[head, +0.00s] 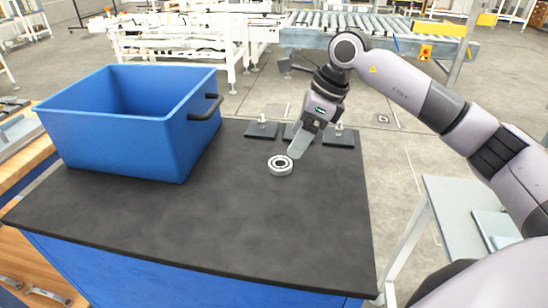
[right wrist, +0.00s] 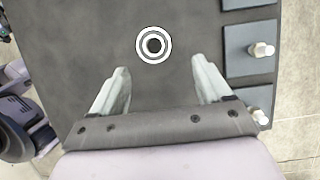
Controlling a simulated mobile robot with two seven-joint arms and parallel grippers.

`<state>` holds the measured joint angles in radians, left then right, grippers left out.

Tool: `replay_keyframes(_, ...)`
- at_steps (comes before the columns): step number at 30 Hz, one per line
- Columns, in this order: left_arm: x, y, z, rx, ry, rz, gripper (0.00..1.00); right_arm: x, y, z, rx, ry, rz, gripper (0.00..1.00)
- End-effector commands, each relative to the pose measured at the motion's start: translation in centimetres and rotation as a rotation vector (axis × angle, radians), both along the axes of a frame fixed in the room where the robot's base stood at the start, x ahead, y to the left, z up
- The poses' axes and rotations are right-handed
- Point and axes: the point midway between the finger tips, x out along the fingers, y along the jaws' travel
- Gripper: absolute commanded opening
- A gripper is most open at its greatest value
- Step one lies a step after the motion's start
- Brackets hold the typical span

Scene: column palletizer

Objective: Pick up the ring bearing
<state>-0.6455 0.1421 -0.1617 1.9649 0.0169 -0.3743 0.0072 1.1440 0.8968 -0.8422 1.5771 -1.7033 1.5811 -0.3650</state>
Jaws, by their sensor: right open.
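The ring bearing (head: 280,165) is a small silver ring with a dark centre, lying flat on the black table top (head: 200,225). It also shows in the right wrist view (right wrist: 154,45), beyond the fingertips and between their lines. My right gripper (head: 293,155) is just above and beside the bearing in the head view, pointing down at it. In the right wrist view its two fingers (right wrist: 166,75) are spread apart with nothing between them. The bearing is apart from the fingers there. My left gripper is in neither view.
A large blue bin (head: 110,140) with a dark handle stands on the left of the table. Several dark square plates with pale knobs, such as one plate (head: 262,131), lie along the back edge. The table's front and middle are clear. A roller conveyor (head: 350,25) stands behind.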

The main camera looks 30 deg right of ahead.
Motion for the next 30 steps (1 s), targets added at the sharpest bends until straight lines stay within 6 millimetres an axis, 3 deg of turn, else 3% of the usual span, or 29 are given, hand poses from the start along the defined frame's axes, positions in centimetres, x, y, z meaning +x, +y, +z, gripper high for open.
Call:
replay_keyframes(13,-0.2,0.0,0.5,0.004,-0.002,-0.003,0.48,1.1,2.7,-5.2,0.002,0.002,0.001,0.78)
replay_keyframes(22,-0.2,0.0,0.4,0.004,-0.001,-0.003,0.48,1.2,2.8,-5.8,0.001,0.0,0.001,0.78)
replay_keyframes(23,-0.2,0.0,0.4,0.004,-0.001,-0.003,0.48,1.2,2.8,-5.8,0.001,0.0,0.001,0.74)
replay_keyframes(28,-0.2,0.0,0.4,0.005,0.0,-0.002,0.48,1.2,2.8,-5.8,0.001,0.0,0.001,0.19)
replay_keyframes(29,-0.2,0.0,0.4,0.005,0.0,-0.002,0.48,1.2,2.8,-5.8,0.001,0.0,0.001,0.12)
replay_keyframes(30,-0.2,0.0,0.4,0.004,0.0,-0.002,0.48,1.3,2.8,-5.7,0.001,-0.002,0.001,0.13)
